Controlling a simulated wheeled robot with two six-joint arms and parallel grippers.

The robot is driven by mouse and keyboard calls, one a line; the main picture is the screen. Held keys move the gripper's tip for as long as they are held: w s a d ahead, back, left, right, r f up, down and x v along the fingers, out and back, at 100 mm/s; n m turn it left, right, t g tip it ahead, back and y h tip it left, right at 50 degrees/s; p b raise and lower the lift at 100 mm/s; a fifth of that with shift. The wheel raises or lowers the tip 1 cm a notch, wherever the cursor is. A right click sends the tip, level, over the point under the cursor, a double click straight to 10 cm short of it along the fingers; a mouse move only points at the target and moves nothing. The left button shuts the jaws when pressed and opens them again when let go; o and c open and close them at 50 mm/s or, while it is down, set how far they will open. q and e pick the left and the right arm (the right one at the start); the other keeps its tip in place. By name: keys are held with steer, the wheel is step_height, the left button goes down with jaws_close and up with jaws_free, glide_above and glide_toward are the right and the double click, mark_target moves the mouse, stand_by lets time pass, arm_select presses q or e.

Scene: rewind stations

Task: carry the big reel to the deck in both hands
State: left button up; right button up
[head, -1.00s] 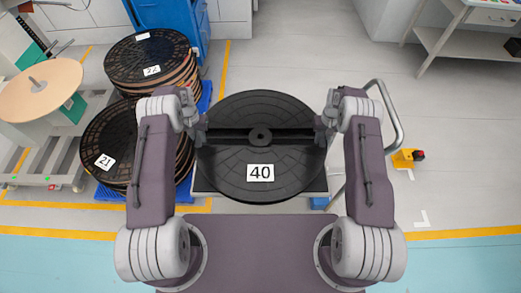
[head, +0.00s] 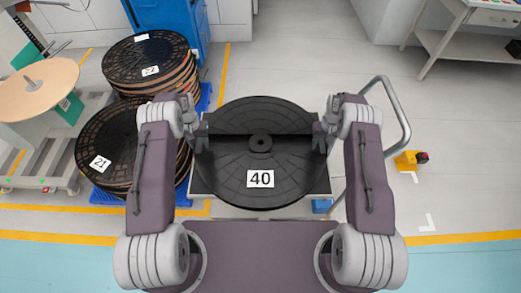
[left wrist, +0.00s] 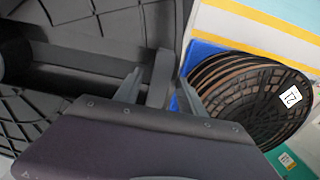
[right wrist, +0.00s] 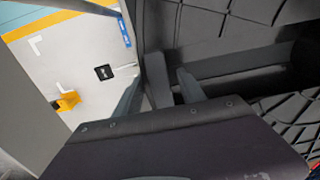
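The big reel (head: 260,105), a black flanged disc with a centre hub and a white "40" label, lies flat in front of me on a grey wheeled cart (head: 322,187). A dark straight slot crosses it from side to side. My left gripper (head: 202,138) is at its left edge and my right gripper (head: 320,138) at its right edge. In the left wrist view the left gripper's fingers (left wrist: 160,92) stand apart on either side of the reel's rim (left wrist: 160,75). The right wrist view shows the right fingers (right wrist: 158,95) likewise apart around the rim (right wrist: 157,78). Gaps show beside both rims.
Stacked dark reels labelled 22 (head: 150,55) and 21 (head: 105,150) stand close on the left on blue pallets. The cart's bent handle (head: 400,115) rises on the right, near a yellow device (head: 405,160). Grey floor (head: 300,45) beyond is clear.

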arm_select(q)
step_height(320, 180, up, 12)
arm_select(e)
step_height(320, 180, up, 12)
stand_by(0.8)
arm_select(q)
steer(key=shift+d, duration=0.1)
